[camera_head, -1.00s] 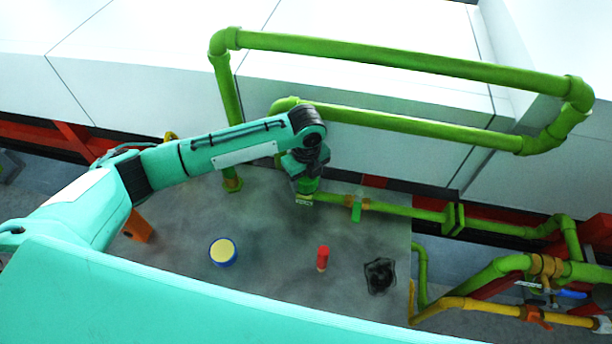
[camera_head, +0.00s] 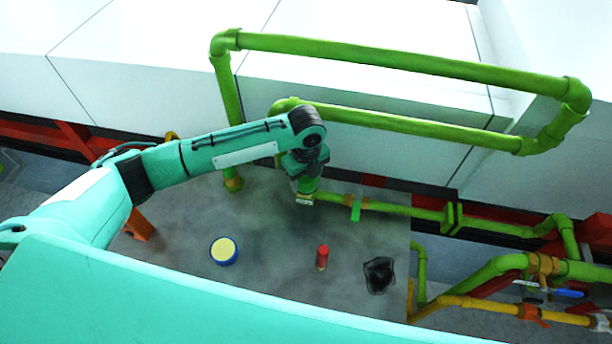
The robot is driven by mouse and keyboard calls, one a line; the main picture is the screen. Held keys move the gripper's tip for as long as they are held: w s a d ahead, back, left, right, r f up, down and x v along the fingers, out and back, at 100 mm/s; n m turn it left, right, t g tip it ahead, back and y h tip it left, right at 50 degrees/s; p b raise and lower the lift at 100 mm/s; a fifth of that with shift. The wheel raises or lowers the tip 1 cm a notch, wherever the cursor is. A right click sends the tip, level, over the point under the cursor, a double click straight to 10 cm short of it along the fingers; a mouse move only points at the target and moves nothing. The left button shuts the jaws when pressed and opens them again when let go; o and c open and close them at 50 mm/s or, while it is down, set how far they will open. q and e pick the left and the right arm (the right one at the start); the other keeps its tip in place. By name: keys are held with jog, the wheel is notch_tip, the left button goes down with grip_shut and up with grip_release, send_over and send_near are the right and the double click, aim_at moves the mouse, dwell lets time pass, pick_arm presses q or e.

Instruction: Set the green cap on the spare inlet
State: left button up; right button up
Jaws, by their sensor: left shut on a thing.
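My left gripper (camera_head: 306,172) points down over the near end of the green pipe run, at the back of the grey surface. It is shut on a green piece (camera_head: 308,185), which looks like the green cap; the fingers and wrist hide much of it. Just below the green piece is a small pale label with dark marks (camera_head: 304,199), apparently at the spare inlet. The inlet's opening is hidden, and I cannot tell whether the cap touches it. My right gripper is not in view.
On the grey surface (camera_head: 275,225) are a blue-rimmed round thing with a cream top (camera_head: 223,251), a red cylinder (camera_head: 322,257) and a black crumpled thing (camera_head: 380,274). A green handle (camera_head: 356,211) sits on the pipe to the right. Large green pipes (camera_head: 400,60) rise behind my arm.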

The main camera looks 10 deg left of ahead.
pick_arm(q)
jog(key=shift+f, duration=0.65)
jog(key=o, duration=0.8)
notch_tip(320, 180, up, 11)
jog(key=p, duration=1)
jog(key=shift+s, duration=0.1)
dwell(0.4)
